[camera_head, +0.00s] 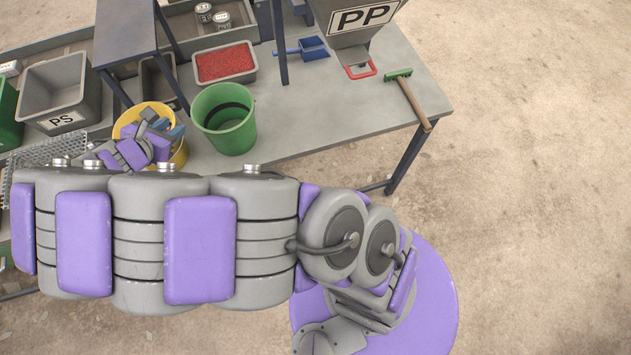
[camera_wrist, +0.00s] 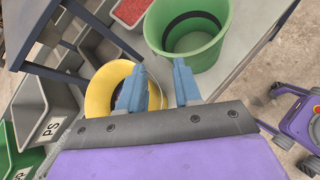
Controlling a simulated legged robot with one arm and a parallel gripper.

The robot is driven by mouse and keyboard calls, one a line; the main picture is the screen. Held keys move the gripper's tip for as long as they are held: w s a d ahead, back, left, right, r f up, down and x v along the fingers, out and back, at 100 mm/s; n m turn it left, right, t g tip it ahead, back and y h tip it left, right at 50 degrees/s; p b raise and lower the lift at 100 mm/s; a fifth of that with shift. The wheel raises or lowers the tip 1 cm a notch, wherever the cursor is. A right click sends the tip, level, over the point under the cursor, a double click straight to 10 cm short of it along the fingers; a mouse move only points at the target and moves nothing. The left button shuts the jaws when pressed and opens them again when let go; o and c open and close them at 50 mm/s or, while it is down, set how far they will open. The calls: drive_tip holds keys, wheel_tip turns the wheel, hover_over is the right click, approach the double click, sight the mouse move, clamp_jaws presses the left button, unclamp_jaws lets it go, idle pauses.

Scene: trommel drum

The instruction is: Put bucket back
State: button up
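Two buckets stand side by side on the grey table, a yellow bucket (camera_head: 181,155) and a green bucket (camera_head: 232,137) to its right. In the wrist view, the yellow bucket (camera_wrist: 97,98) is just ahead of my gripper (camera_wrist: 157,84) and the green bucket (camera_wrist: 196,53) is beyond it. My gripper's blue fingers are apart. The left finger overlaps the yellow bucket's opening and the right finger is by its right side, with part of the yellow wall showing between them. I cannot tell whether they touch it. In the head view, my gripper (camera_head: 163,125) partly covers the yellow bucket.
A grey PS bin (camera_head: 60,85) stands left, a tray of red granules (camera_head: 225,63) behind the buckets. A blue scoop (camera_head: 302,48), a PP hopper (camera_head: 360,22) and a green-headed brush (camera_head: 408,95) are to the right. A dark frame leg rises near the buckets. Floor at right is clear.

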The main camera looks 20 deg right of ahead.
drive_tip(key=s+d+r+m+g+h, duration=0.1)
drive_tip(key=d+r+m+g, duration=0.2)
drive_tip(key=d, duration=0.6)
drive_tip(key=s+d+r+m+g+h, duration=0.1)
drive_tip(key=d+r+m, duration=0.35)
drive_tip(key=d, duration=0.45)
drive_tip(key=s+d+r+m+g+y, duration=0.15)
drive_tip(key=s+d+m+g, duration=0.25)
drive_tip(key=s+d+m, duration=0.5)
drive_tip(key=s+m+g+y, duration=0.1)
drive_tip(key=s+m+y, duration=0.2)
drive_tip(key=s, duration=0.8)
drive_tip(key=s+d+m+g+y, duration=0.1)
drive_tip(key=s+m+g+y, duration=0.1)
drive_tip(key=s+m, duration=0.4)
drive_tip(key=s+y, duration=0.1)
drive_tip(key=s, duration=0.4)
drive_tip(key=shift+s+d+r, duration=0.2)
drive_tip(key=shift+s+r, duration=0.2)
drive_tip(key=shift+m+y, duration=0.25)
